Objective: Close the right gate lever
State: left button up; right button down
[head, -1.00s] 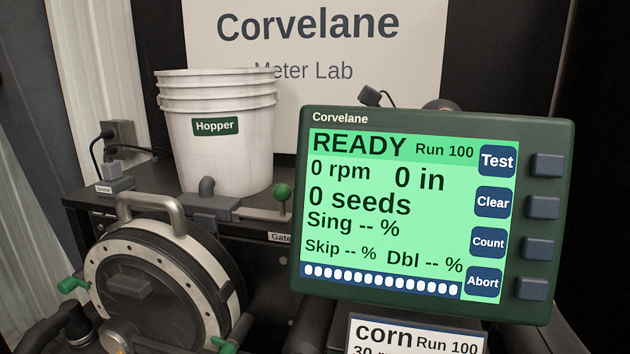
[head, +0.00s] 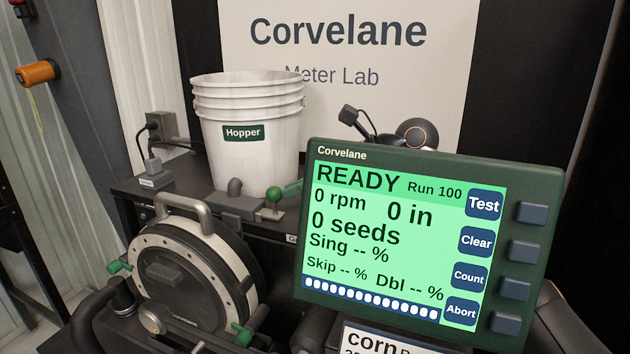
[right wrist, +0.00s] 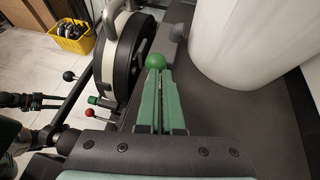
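The gate lever with its green ball knob (head: 273,193) stands below the white hopper bucket (head: 248,130), by the grey outlet. My right gripper's green fingertips (head: 293,188) show just right of the knob, partly hidden by the monitor. In the right wrist view, the right gripper (right wrist: 158,90) has its two green fingers together with only a thin dark gap. The green knob (right wrist: 156,61) is right at their tips, not between them; whether they touch it I cannot tell.
The green-framed monitor (head: 550,220) reads READY and blocks the view of the bench's right side. The round meter (head: 190,265) with its handle stands at front left. A yellow crate (right wrist: 72,42) is on the floor in the right wrist view.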

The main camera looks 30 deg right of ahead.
jog(key=shift+a+r, duration=0.2)
jog(key=shift+a, duration=0.05)
jog(key=shift+s, duration=0.1)
jog(key=shift+s+d+r, duration=0.1)
jog(key=shift+d+r, duration=0.05)
jog(key=b+v, duration=0.2)
jog(key=v, duration=1)
